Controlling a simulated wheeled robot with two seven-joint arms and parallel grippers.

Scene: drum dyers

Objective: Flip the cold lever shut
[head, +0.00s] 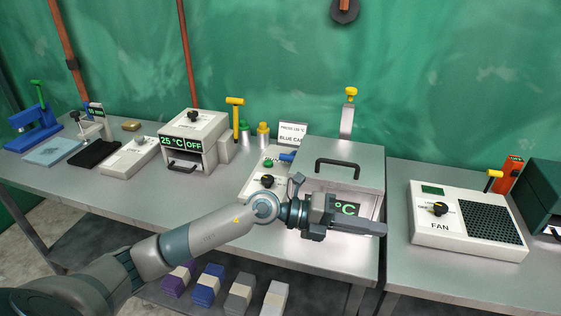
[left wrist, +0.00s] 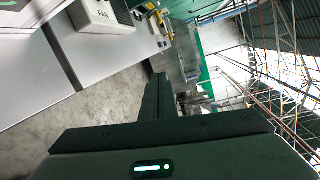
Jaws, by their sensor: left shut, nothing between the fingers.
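No label reading "cold" is legible, so I cannot tell which lever it is. A small blue handle (head: 287,157) shows on the pale control panel (head: 252,188) left of the grey press (head: 340,160); its position is unclear. Yellow-topped levers stand behind the press (head: 350,93), beside the oven (head: 235,102) and behind the fan (head: 495,174). My left gripper (head: 384,230) is shut and empty, pointing right in front of the press and partly hiding its °C display. Its closed fingers also show in the left wrist view (left wrist: 158,82). My right gripper is not in view.
The white fan box (head: 465,222) stands on the right bench, past a narrow gap. An oven (head: 193,140) showing 25 °C and OFF stands left of the press. Coloured blocks (head: 207,285) lie on a low shelf. My left arm crosses in front of the bench.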

